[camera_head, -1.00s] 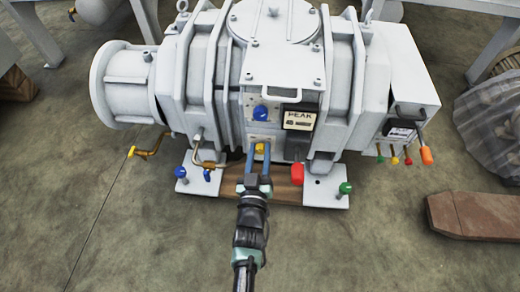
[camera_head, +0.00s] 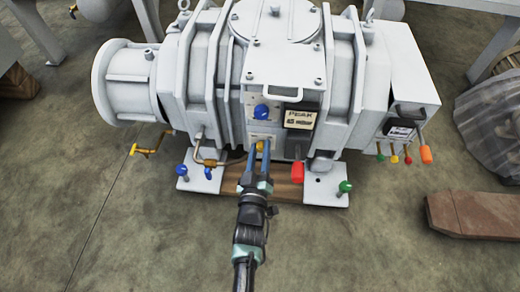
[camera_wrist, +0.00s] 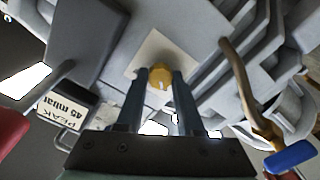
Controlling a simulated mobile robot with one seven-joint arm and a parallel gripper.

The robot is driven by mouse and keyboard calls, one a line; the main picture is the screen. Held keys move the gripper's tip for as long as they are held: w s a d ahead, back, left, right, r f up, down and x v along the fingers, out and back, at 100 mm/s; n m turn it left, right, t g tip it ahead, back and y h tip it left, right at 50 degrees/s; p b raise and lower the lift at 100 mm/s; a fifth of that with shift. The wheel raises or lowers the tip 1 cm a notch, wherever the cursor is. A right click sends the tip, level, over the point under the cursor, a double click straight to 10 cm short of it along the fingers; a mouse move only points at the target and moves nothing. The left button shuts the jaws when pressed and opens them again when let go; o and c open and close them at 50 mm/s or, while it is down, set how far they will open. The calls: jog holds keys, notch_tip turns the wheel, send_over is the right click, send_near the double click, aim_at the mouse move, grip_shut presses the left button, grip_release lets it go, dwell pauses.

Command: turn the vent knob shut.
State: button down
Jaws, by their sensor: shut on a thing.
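The vent knob (camera_head: 262,145) looks to be the small yellow knob on a pale plate, low on the front of the grey vacuum pump (camera_head: 228,100). In the wrist view the yellow knob (camera_wrist: 160,75) sits between the two blue fingertips, with its front face showing. My gripper (camera_head: 259,150) reaches it from the front and is shut on it; it also shows in the wrist view (camera_wrist: 161,84). In the head view the fingers partly cover the knob.
A blue knob (camera_head: 262,112) and a PEAK sign (camera_head: 300,119) are just above. A red handle (camera_head: 297,172) hangs close to the right. A bent brass pipe (camera_head: 208,161) is at the left. Blue (camera_head: 181,170) and green (camera_head: 345,187) knobs stand on the feet. The front floor is clear.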

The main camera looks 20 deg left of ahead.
jog(key=c, duration=0.5)
grip_release()
jog(key=shift+c, duration=0.2)
jog(key=shift+s, duration=0.1)
jog(key=p+v, duration=0.5)
jog(key=v, duration=0.7)
jog(key=shift+s+d+p, duration=0.2)
jog(key=shift+s+p, duration=0.1)
jog(key=shift+s, duration=0.1)
